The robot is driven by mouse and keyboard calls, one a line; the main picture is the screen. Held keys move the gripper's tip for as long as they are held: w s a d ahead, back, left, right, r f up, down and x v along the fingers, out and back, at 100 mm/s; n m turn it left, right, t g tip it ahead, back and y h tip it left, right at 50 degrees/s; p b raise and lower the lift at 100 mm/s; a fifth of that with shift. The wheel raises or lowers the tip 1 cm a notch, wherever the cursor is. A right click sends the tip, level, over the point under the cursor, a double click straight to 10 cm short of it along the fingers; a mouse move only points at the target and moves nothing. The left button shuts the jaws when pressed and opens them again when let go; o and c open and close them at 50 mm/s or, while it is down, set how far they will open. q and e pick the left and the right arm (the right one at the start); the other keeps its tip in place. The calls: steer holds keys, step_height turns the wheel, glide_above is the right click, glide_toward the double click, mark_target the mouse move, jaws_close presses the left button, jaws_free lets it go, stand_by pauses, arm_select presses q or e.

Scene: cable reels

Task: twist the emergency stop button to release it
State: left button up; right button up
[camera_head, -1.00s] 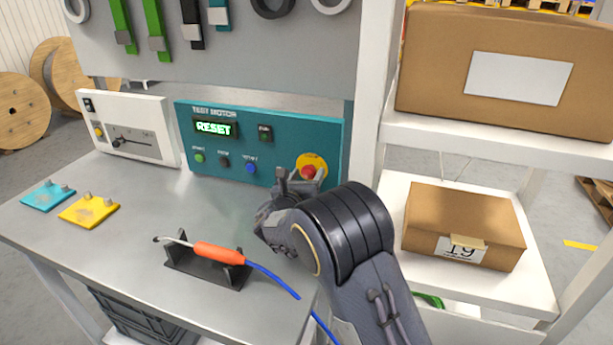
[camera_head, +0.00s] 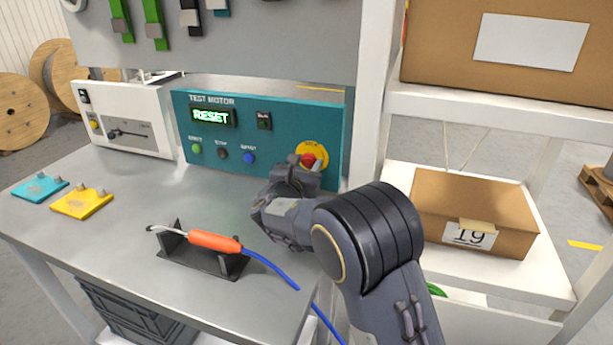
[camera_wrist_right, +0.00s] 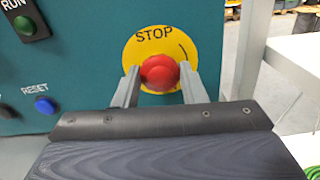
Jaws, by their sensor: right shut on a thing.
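The red emergency stop button (camera_head: 308,160) sits on a round yellow plate (camera_head: 313,149) at the right end of the teal test motor panel (camera_head: 285,121). It also shows in the right wrist view (camera_wrist_right: 160,72), under the word STOP on the yellow plate (camera_wrist_right: 150,40). My right gripper (camera_head: 306,170) is at the panel with one finger on each side of the button, shut on it; it shows in the right wrist view (camera_wrist_right: 160,84) too. The panel's display (camera_head: 212,117) reads RESET in green. My left gripper is not in view.
A hot-tool holder (camera_head: 200,259) with an orange-handled tool (camera_head: 214,242) and blue cable stands on the bench in front. Yellow (camera_head: 83,203) and teal (camera_head: 40,188) plates lie at the left. A shelf post (camera_head: 375,90) and a cardboard box (camera_head: 470,212) are to the right.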

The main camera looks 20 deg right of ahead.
steer(key=m+b, duration=0.1)
steer(key=b, duration=0.1)
steer(key=m+b, duration=0.2)
steer(key=shift+f, duration=0.25)
steer(key=shift+r+m+b, duration=0.2)
steer(key=shift+m+b, duration=0.6)
steer(key=shift+b, duration=0.1)
steer(key=o, duration=1)
steer(key=shift+s+a, duration=0.1)
steer(key=v, duration=0.7)
steer(key=shift+s+a, duration=0.15)
steer(key=shift+s, duration=0.15)
